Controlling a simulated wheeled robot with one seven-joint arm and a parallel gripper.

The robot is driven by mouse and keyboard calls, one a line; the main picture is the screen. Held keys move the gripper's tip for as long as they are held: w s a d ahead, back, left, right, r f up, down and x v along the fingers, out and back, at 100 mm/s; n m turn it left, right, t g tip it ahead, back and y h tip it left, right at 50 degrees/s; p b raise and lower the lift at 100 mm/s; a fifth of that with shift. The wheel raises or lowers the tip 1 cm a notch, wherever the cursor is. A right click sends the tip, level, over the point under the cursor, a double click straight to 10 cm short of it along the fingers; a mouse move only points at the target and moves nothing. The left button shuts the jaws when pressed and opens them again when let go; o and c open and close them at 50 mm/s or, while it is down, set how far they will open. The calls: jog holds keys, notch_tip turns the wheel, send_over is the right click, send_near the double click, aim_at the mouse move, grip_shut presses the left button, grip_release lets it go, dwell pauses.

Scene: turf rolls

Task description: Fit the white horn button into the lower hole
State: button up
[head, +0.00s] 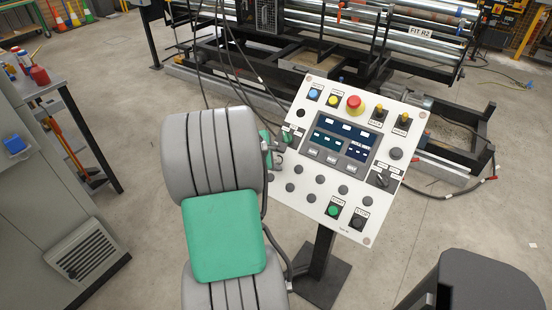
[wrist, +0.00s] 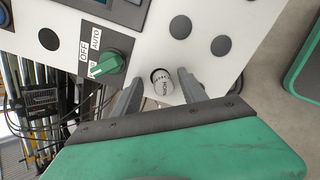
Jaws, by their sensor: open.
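The white horn button (wrist: 163,84), with dark HORN lettering, shows in the wrist view at the left part of the control panel (head: 316,88). A dark crescent shows along its upper edge, where it meets the panel. It seems to sit at the lower hole, but I cannot tell how deep. My gripper (wrist: 159,73) is open, one finger on each side of the button, with gaps visible on both sides. In the head view my gripper (head: 276,150) is at the panel's left edge, and the button cannot be made out there.
A green selector switch (wrist: 108,63) is close to the left finger. Dark round fittings (wrist: 181,27) lie beyond the button. A red emergency stop (head: 354,104) stands at the panel's top. A workbench (head: 50,85) is at left, and a roller machine (head: 330,50) stands behind.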

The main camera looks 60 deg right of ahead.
jog(key=v, duration=0.7)
jog(key=shift+r, duration=0.1)
